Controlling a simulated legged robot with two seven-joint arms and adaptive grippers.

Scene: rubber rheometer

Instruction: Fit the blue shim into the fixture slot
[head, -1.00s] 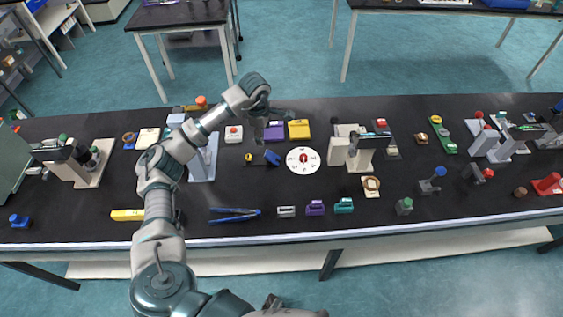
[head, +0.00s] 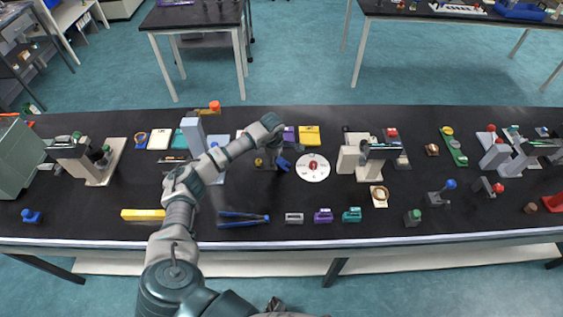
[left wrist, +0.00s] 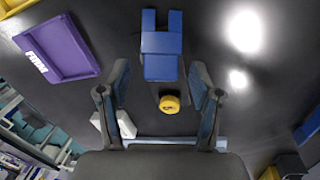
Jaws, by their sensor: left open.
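A blue piece with two prongs, which looks like the blue shim (left wrist: 162,50), lies just ahead of my left gripper (left wrist: 160,80) in the left wrist view. In the head view it is a small blue shape (head: 283,163) left of a white round dial. My left gripper (head: 289,150) is open and empty above the table, with the piece between and beyond its fingertips. I cannot tell whether they touch it. I cannot make out the fixture slot for certain. A dark part (head: 275,304) at the bottom edge may be my right gripper; its jaws are unclear.
A yellow knob (left wrist: 169,104) is close below the blue piece. A purple tray (left wrist: 70,50) lies to the left. The white dial (head: 313,167) is just right of the gripper. Blue pliers (head: 243,219) and a row of small handled blocks (head: 323,216) lie nearer the front edge.

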